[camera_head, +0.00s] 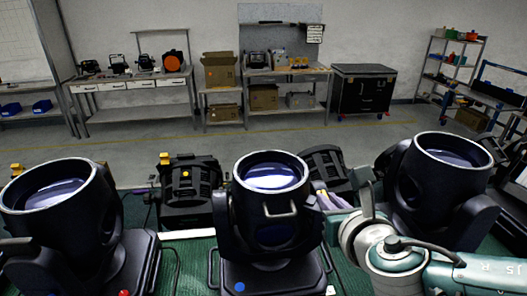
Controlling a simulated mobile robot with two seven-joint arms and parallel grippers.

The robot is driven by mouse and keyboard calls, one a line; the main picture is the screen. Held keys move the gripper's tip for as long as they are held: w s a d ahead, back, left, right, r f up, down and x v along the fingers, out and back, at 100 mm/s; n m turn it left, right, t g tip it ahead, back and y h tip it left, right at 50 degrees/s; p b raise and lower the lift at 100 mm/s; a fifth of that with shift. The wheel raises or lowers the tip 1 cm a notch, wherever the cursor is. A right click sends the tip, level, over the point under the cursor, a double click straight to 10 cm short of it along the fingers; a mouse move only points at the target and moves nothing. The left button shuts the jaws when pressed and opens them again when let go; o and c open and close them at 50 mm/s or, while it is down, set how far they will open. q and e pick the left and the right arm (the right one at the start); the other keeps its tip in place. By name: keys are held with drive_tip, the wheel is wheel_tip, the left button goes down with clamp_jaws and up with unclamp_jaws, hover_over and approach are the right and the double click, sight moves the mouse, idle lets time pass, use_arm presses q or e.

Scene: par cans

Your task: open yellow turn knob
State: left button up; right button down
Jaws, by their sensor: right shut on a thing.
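Yellow knob-like parts show in the head view: one (165,159) at the upper left of a black fixture (190,190) behind the front row, one (16,169) at the far left. My right arm comes in from the right, and my right gripper (328,201) reaches in just right of the middle par can (270,205). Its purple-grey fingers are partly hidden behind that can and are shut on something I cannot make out. No yellow knob is visible at the fingers. My left gripper is not in view.
Large black par cans stand at left (60,220), middle and right (440,180) on a green surface (190,265). Another black fixture (326,168) sits just behind my right gripper. Workbenches (130,85), a black cabinet (362,90) and shelves stand at the back, beyond open floor.

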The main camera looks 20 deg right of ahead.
drive_tip(key=shift+w+a+f+m+g+h+b, duration=0.1)
drive_tip(key=shift+w+a+m+g+h+b, duration=0.1)
drive_tip(key=shift+m+g+h+b, duration=0.65)
drive_tip(key=shift+w+a+r+m+g+h+b, duration=0.15)
drive_tip(key=shift+m+g+h+b, duration=0.3)
drive_tip(key=shift+m+h, duration=0.8)
drive_tip(key=shift+w+a+f+m+g+h+b, duration=0.1)
drive_tip(key=shift+a+f+m+g+h+b, duration=0.1)
drive_tip(key=shift+m+g+h+b, duration=0.65)
drive_tip(key=shift+m, duration=0.25)
drive_tip(key=c, duration=0.9)
unclamp_jaws()
drive_tip(key=shift+t, duration=0.25)
drive_tip(key=shift+c, duration=0.2)
drive_tip(key=shift+r, duration=0.2)
